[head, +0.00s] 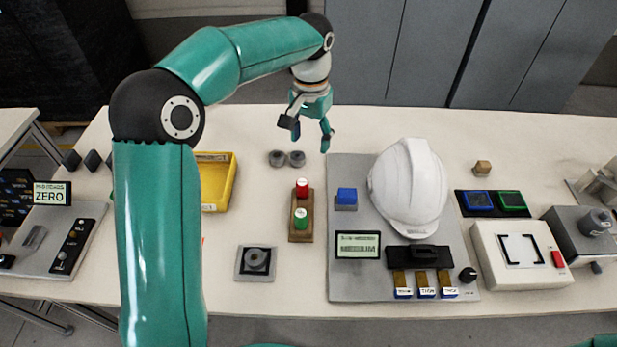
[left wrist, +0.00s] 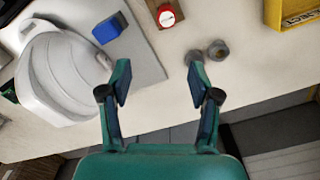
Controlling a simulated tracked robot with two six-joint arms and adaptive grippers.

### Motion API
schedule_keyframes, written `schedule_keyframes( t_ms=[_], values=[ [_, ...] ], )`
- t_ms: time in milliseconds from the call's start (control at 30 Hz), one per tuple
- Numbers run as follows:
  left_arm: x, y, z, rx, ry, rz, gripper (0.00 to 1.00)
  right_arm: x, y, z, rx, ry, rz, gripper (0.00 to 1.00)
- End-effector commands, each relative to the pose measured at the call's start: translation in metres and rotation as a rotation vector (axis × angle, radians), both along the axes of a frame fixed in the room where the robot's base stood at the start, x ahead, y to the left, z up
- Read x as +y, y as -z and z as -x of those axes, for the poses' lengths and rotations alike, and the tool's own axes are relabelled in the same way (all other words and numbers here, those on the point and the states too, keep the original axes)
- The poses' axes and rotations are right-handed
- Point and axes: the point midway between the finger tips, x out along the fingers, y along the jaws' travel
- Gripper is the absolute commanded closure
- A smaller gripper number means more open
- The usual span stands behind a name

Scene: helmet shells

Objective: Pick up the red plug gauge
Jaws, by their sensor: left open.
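The red plug gauge (head: 303,187) stands upright in the far end of a brown wooden block (head: 293,234), with a green plug gauge (head: 301,221) at the near end. In the left wrist view the red gauge (left wrist: 166,16) shows from above near the top edge, beyond the fingertips. My left gripper (head: 310,137) is open and empty above the back part of the table, farther back than the red gauge. Its two fingers spread apart in the left wrist view (left wrist: 158,75). My right gripper is not in view.
Two grey round parts (head: 287,158) lie behind the block. A yellow bin (head: 220,182) stands to its left. To the right is a grey panel (head: 342,283) with a blue block (head: 346,197) and a white helmet shell (head: 408,187). A grey fixture (head: 255,262) sits front left.

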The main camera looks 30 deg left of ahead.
Motion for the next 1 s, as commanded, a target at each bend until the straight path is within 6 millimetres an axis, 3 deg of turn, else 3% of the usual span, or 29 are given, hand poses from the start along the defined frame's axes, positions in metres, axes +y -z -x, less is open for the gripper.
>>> schedule_keyframes(
  t_ms=[500, 833, 1000],
  values=[
    [0.01, 0.097, 0.007, 0.005, -0.019, -0.001, 0.38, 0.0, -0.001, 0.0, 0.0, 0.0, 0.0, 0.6],
    [0.011, 0.12, 0.011, 0.004, -0.021, 0.0, 0.38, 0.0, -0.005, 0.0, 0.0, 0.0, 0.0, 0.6],
    [0.015, 0.142, 0.021, 0.007, -0.021, 0.001, 0.38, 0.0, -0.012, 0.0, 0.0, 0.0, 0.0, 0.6]
  ],
)
